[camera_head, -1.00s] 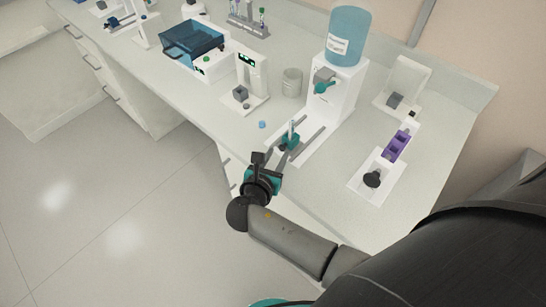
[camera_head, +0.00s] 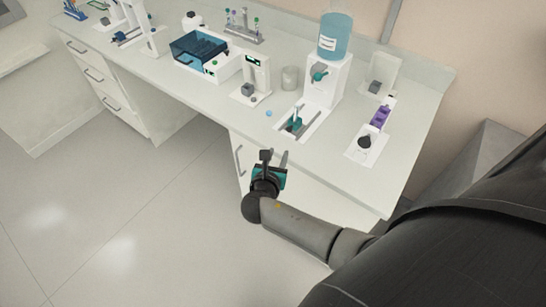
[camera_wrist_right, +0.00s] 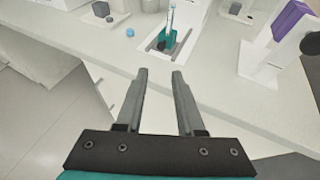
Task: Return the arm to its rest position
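My right gripper (camera_head: 275,158) is in front of the bench's front edge in the head view, apart from everything on the bench. In the right wrist view its two fingers (camera_wrist_right: 160,80) are spread apart with nothing between them, so it is open and empty. A tube (camera_wrist_right: 170,18) stands upright in a teal holder (camera_wrist_right: 168,42) on the white track base, beyond the fingertips. The teal holder also shows in the head view (camera_head: 295,124), below the water dispenser. My left gripper is not in view.
The white bench (camera_head: 330,165) runs across the view. On it stand a dispenser with a blue bottle (camera_head: 334,36), a purple rack (camera_head: 380,117), a grey cup (camera_head: 290,78), a blue cap (camera_head: 269,113) and a blue bin (camera_head: 200,45). The floor (camera_head: 150,220) in front is clear.

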